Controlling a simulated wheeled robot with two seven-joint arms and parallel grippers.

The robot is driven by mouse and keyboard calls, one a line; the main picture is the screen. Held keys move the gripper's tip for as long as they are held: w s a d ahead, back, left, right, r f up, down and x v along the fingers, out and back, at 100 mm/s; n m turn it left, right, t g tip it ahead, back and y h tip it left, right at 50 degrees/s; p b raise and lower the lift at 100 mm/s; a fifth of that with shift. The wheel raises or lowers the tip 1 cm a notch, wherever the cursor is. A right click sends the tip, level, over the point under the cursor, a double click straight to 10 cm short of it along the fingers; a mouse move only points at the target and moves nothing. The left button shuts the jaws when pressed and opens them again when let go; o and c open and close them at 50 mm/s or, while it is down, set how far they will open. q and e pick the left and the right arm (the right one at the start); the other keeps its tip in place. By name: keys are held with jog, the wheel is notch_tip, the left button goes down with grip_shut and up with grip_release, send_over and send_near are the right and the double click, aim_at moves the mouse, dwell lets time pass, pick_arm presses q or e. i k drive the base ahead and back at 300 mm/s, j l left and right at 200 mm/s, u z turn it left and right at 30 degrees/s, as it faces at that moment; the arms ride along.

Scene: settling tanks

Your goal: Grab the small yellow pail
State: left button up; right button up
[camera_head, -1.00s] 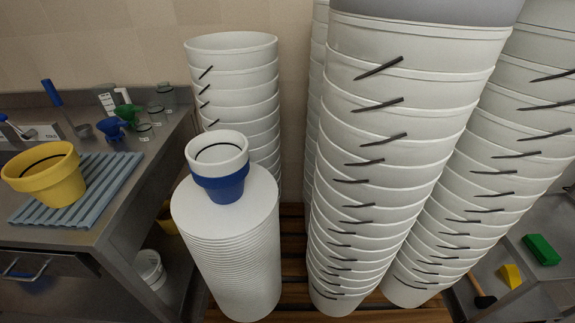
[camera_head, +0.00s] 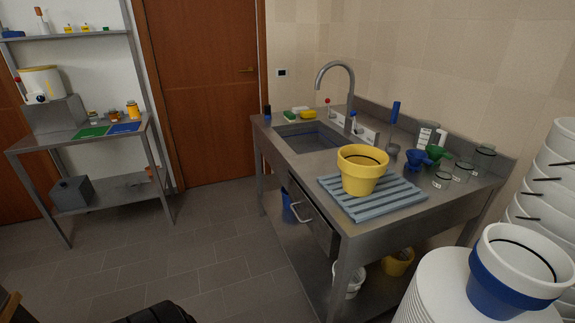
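A yellow pail (camera_head: 361,170) stands upright on a ridged blue-grey drain mat (camera_head: 372,203) on the steel sink table. A second yellow pail (camera_head: 397,262), partly hidden by the table, is on the shelf under it, beside a white pail (camera_head: 349,279). A white pail with a blue band (camera_head: 513,269) stands on a stack of white lids at the lower right.
The steel table (camera_head: 430,207) has a sink (camera_head: 313,137) with a tall tap, and blue and green funnels and clear jars at its right. White bucket stacks (camera_head: 545,200) stand at the right edge. The tiled floor (camera_head: 180,260) left of the table is open.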

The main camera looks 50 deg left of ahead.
aim_at(361, 167)
jog(key=u, duration=0.9)
